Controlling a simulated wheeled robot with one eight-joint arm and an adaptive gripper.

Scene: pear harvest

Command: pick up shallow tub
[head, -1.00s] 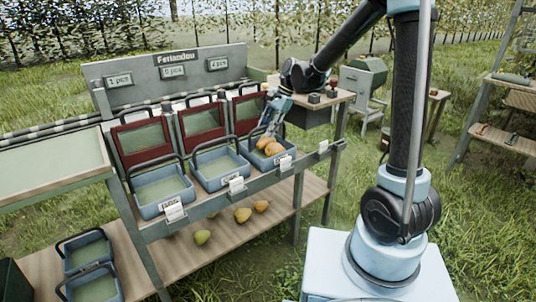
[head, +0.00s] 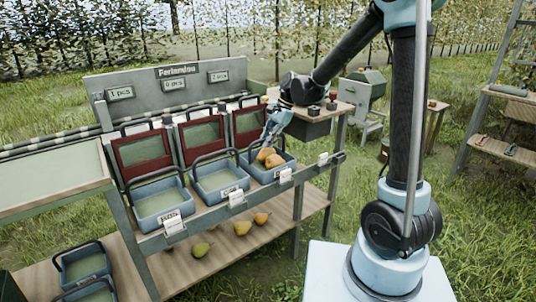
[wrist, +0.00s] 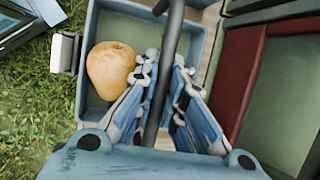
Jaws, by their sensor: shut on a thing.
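A shallow blue tub (head: 262,178) stands at the right end of the row on the stand's upper shelf. The tub's dark handle (wrist: 172,45) runs between my fingers. My gripper (head: 266,146) is over the tub, shut on this handle. It also shows in the wrist view (wrist: 168,85). The tub appears to rest on the shelf.
Two more blue tubs, a middle one (head: 220,198) and a left one (head: 163,216), stand beside it without visible pears. Red-framed crates (head: 141,153) stand behind. Loose pears (head: 242,228) lie on the lower shelf. More blue tubs (head: 82,263) are at lower left. Grass lies in front.

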